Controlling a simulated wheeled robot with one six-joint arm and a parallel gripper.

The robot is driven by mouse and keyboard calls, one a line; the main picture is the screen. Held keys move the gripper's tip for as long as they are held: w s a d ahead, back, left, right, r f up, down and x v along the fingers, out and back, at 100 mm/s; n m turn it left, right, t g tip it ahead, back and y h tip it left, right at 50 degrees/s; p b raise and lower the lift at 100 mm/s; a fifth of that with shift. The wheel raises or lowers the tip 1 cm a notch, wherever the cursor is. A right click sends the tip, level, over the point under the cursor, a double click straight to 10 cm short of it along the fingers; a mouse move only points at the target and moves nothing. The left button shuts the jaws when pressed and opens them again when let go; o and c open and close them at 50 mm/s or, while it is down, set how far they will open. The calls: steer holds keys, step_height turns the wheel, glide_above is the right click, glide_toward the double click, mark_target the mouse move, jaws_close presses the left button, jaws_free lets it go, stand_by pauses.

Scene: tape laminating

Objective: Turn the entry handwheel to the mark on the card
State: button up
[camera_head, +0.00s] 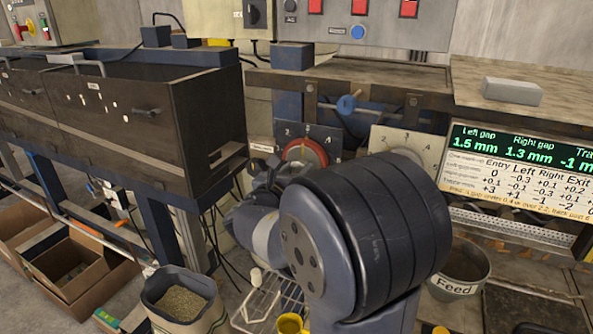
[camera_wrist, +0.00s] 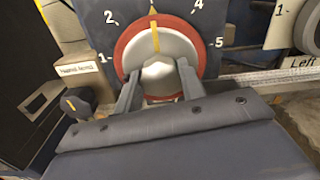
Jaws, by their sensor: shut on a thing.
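The entry handwheel (camera_wrist: 195,38) has a red rim, a pale face and a yellow pointer line. It sits on a dark plate with 1, 2, 4 and 5 around it. The pointer stands nearly straight up, between 2 and 4, by a yellow mark at the top. My gripper (camera_wrist: 160,85) is shut on the wheel's pale central knob (camera_wrist: 161,72), one finger on each side. In the head view the handwheel (camera_head: 318,149) shows behind my gripper (camera_head: 270,178), whose fingertips are unclear. The card (camera_head: 520,180) lists Entry, Left, Right and Exit values; its small print is hard to read.
A display (camera_head: 515,145) reads left gap 1.5 mm and right gap 1.3 mm. A second dial plate (camera_head: 405,143) stands right of the handwheel, partly behind my arm. A small dark knob (camera_wrist: 75,103) is at lower left in the wrist view. A dark oven-like box (camera_head: 130,110) stands left.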

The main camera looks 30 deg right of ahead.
steer(key=shift+c, duration=0.5)
steer(key=shift+f+b, duration=0.15)
steer(key=shift+b, duration=0.3)
steer(key=shift+m+b, duration=0.35)
steer(key=shift+m, duration=0.05)
steer(key=m+b, duration=0.2)
steer(key=b, duration=0.2)
steer(key=shift+f+m, duration=0.2)
steer(key=shift+m, duration=0.2)
steer(key=m+b, duration=0.3)
steer(key=b, duration=0.1)
steer(key=shift+r+b, duration=0.1)
steer(key=shift+b, duration=0.25)
steer(key=shift+r+m+b, duration=0.15)
steer(key=shift+m+b, duration=0.4)
steer(key=shift+m, duration=0.05)
